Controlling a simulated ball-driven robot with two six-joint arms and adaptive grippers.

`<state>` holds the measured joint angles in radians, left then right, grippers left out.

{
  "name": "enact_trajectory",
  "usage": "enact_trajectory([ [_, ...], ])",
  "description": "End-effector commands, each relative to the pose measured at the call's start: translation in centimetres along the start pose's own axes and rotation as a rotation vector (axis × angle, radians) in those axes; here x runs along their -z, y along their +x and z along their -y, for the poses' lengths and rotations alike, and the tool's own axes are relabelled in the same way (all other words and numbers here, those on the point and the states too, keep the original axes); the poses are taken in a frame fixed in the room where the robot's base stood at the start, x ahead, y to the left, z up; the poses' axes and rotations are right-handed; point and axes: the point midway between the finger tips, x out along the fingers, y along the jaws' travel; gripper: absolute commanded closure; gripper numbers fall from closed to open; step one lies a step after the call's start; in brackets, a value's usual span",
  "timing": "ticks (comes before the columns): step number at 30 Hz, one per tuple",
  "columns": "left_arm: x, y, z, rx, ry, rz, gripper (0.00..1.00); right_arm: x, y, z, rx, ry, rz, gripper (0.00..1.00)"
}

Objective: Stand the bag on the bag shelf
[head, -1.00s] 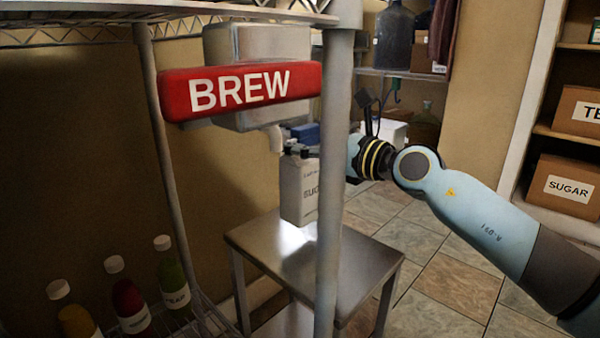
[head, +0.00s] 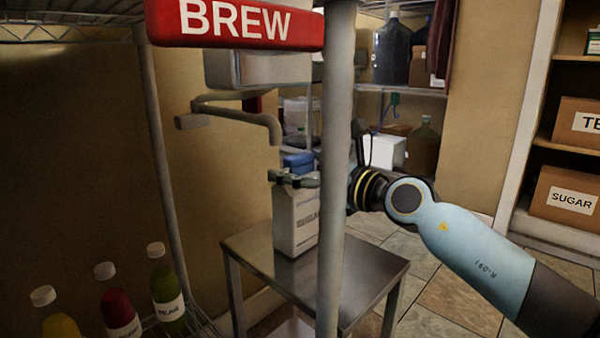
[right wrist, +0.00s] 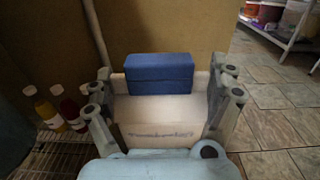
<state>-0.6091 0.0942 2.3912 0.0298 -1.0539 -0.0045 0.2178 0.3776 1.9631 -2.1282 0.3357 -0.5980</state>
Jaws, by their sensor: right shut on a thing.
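The bag (head: 296,222) is a pale upright block with SUGAR on its front and a blue piece (head: 298,162) on top. My right gripper (head: 293,179) is shut on its upper part. In the right wrist view, the bag (right wrist: 160,110) sits between the fingers with the blue piece (right wrist: 160,74) above. Its base is at or just above a bare steel table (head: 355,275); I cannot tell whether it touches. No shelf is labelled as the bag shelf. My left gripper is not in view.
A grey post (head: 333,130) stands in front of the table. A red BREW sign (head: 240,22) hangs above, with a bent grey pipe (head: 240,113) below it. Several bottles (head: 120,310) stand on a wire rack at lower left. A boxed shelf (head: 560,140) is at right.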

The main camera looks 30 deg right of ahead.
Motion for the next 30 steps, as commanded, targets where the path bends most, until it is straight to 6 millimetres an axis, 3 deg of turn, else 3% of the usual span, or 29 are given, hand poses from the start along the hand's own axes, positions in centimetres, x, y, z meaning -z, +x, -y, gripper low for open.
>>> enact_trajectory([
  [5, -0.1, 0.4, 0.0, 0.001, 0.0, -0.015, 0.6, 0.3, 0.0, 0.0, 0.0, 0.0, 0.001, 0.68],
  [6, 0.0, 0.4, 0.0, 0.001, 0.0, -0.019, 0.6, 0.3, 0.0, 0.0, 0.0, 0.0, -0.001, 0.07],
  [8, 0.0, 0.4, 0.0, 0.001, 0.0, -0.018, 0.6, 0.3, 0.0, 0.0, 0.0, 0.0, -0.001, 0.0],
  [19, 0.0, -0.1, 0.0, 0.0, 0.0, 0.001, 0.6, -0.2, 0.0, 0.0, 0.0, 0.0, 0.001, 0.0],
  [23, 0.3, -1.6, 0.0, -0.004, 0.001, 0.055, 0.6, -0.2, -1.9, 0.0, -0.001, -0.003, -0.003, 0.0],
  [27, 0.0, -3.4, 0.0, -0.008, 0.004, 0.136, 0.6, -0.2, -5.2, 0.0, -0.002, -0.004, -0.006, 0.0],
  [30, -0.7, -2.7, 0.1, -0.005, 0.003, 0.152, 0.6, -0.1, -7.6, -0.1, -0.003, -0.004, -0.006, 0.0],
])
